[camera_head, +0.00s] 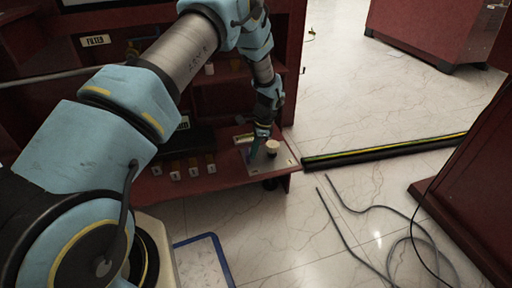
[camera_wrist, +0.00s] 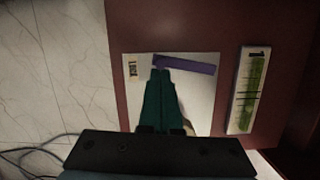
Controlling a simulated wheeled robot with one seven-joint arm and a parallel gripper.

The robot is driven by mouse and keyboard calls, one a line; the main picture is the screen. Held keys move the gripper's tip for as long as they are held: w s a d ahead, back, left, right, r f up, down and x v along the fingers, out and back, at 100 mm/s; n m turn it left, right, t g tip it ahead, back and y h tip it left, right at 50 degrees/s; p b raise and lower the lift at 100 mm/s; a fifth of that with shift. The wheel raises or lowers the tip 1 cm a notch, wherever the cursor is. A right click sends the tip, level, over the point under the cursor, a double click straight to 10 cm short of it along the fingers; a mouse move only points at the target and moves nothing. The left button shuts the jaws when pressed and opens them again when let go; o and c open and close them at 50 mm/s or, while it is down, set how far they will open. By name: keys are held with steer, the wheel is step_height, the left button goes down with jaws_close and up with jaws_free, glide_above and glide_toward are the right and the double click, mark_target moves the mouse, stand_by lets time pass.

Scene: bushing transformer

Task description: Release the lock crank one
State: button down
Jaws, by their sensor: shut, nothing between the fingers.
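A purple lever, which looks like the lock crank (camera_wrist: 188,65), lies across the top of a pale plate (camera_wrist: 203,105) on a dark red panel in the wrist view. The plate also shows in the head view (camera_head: 283,161), with a pale round knob (camera_head: 272,146) on it. My gripper (camera_wrist: 160,73) has its teal fingers together and empty. Their tips are at the near edge of the lever's left part; I cannot tell whether they touch it. In the head view my gripper (camera_head: 255,148) points down over the plate, and hides part of it.
A small yellow label (camera_wrist: 132,66) is at the plate's upper left. A green strip marked 1 (camera_wrist: 247,90) lies to its right. Several white-tagged switches (camera_head: 193,171) line the red shelf. Loose cables (camera_head: 345,220) and a black-yellow-green bar (camera_head: 385,150) lie on the floor.

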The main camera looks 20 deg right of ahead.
steer(key=m+p, duration=0.1)
steer(key=a+m+p, duration=0.2)
steer(key=p, duration=0.1)
steer(key=shift+w+a+r+m+t, duration=0.2)
steer(key=shift+a+r+m+t, duration=0.1)
steer(key=shift+t, duration=0.1)
steer(key=shift+w+a+f+m+h+p, duration=0.1)
steer(key=shift+w+a+m+h+p, duration=0.05)
steer(key=shift+a+m+p, duration=0.3)
steer(key=shift+w+a+m+h+p, duration=0.15)
steer(key=shift+m+p, duration=0.1)
steer(key=shift+m, duration=0.3)
steer(key=shift+w+a+f+m+t+p, duration=0.1)
steer(key=shift+w+a+m+t+p, duration=0.2)
steer(key=shift+m, duration=0.25)
steer(key=shift+w+a+f+m+t+p, duration=0.1)
steer(key=shift+a+m+p, duration=0.05)
steer(key=shift+m+p, duration=0.35)
steer(key=shift+d, duration=0.15)
steer(key=shift+w+d+b, duration=0.15)
steer(key=shift+d+b, duration=0.25)
steer(key=shift+d, duration=0.3)
steer(key=shift+r, duration=0.1)
